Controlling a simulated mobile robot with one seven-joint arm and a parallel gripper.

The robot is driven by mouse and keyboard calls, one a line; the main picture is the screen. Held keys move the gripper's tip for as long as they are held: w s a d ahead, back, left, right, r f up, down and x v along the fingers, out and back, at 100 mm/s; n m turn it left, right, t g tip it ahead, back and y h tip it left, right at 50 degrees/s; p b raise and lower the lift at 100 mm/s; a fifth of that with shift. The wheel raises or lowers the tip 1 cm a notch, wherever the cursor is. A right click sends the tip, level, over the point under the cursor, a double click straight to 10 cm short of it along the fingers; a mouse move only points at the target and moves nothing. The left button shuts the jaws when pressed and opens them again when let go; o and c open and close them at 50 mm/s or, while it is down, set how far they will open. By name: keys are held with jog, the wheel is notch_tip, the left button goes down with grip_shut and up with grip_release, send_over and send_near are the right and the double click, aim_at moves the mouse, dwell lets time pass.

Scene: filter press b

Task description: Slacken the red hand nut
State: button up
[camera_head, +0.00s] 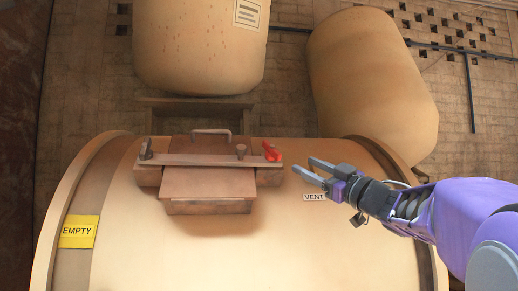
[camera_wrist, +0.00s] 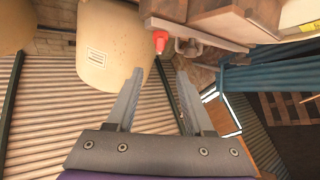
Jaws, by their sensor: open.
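The red hand nut (camera_head: 271,151) sits at the right end of the brown clamp bar (camera_head: 205,160), which lies across the square hatch (camera_head: 208,183) on top of the cream vessel. My gripper (camera_head: 308,168) is open and empty, a short way to the right of the nut and apart from it. In the wrist view the red nut (camera_wrist: 160,41) shows at the upper middle, beyond the tips of my gripper (camera_wrist: 160,80). Nothing lies between the fingers.
A dark post (camera_head: 146,149) stands at the bar's left end, and a hatch handle (camera_head: 212,133) rises behind the bar. A VENT label (camera_head: 314,197) is below my fingers. A yellow EMPTY sign (camera_head: 77,231) is at left. Two cream tanks (camera_head: 200,50) (camera_head: 370,80) stand behind.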

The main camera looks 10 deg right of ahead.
aim_at(276, 151)
jog(key=p+x, duration=0.3)
jog(key=x, duration=1.2)
jog(key=shift+d, duration=0.1)
grip_shut()
